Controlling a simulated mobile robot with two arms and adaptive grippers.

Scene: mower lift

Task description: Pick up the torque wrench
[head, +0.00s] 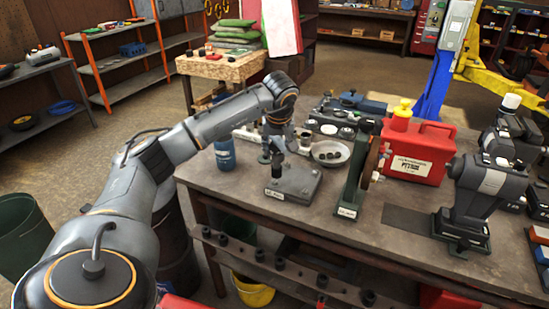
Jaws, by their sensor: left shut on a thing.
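My left arm reaches in from the left, and my left gripper (277,158) points down over the workbench, just above a flat grey block with a white label (296,184). It is shut on a small dark thing whose shape is mostly hidden by the fingers. I cannot make out a torque wrench clearly, and cannot tell if the held thing is it. My right gripper is not in view.
A blue container (224,152) is left of the gripper. The bench's front strip is mostly clear.

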